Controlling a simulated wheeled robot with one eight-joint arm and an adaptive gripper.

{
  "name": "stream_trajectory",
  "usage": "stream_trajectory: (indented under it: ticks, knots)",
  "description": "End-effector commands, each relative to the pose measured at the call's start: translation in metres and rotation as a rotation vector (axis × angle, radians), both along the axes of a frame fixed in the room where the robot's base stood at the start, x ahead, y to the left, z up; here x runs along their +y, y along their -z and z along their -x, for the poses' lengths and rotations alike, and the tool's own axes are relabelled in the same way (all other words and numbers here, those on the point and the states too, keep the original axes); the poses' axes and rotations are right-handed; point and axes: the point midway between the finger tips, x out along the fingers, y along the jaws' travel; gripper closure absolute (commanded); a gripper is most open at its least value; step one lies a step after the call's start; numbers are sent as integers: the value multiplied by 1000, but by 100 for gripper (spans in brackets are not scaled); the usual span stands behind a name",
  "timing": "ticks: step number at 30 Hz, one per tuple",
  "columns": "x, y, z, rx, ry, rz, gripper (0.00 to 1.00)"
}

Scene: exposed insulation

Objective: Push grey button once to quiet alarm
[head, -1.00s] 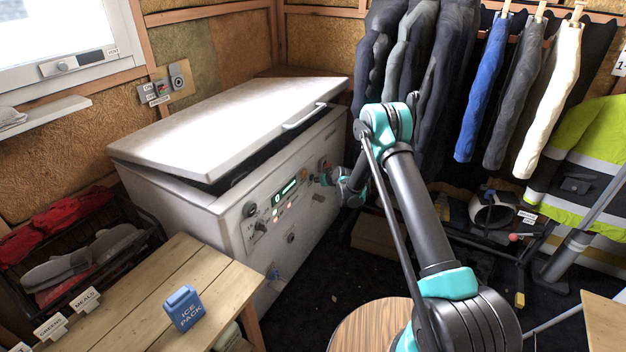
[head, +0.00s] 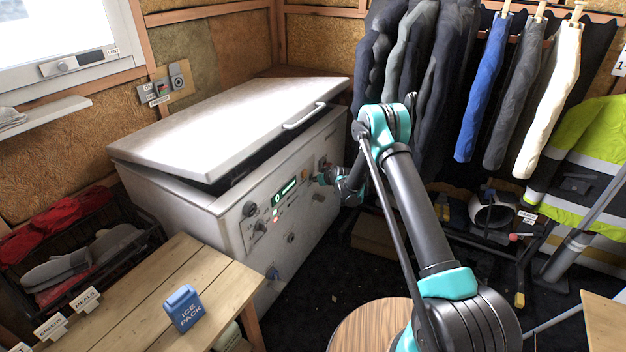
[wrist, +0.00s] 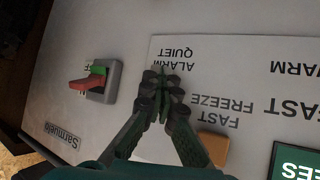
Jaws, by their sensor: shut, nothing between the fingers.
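The white chest freezer (head: 215,205) stands with its lid slightly raised and its control panel (head: 270,208) on the front. In the wrist view, my gripper (wrist: 165,82) is shut and empty, with its fingertips just below the upside-down "ALARM QUIET" label (wrist: 174,58). The fingers cover the spot under that label, so the grey button is hidden there. I cannot tell whether the fingertips touch it. In the head view, my gripper (head: 323,178) is at the right part of the panel, close to its face.
An orange button (wrist: 213,147) labelled "FAST FREEZE" lies right beside the fingers. A red and green rocker switch (wrist: 96,80) sits to their left. A green display (head: 284,192) is on the panel. Hanging clothes (head: 430,80) are behind my arm.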

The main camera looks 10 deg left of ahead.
Motion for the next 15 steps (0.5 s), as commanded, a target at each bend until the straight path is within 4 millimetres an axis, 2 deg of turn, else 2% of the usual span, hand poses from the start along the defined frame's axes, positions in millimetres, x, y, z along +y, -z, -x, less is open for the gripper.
stream_trajectory:
  ticks: [5, 15]
  knots:
    - [-1, 0, 1, 0, 0, 0, 100]
    - [-17, 0, 6, 1, 1, -1, 100]
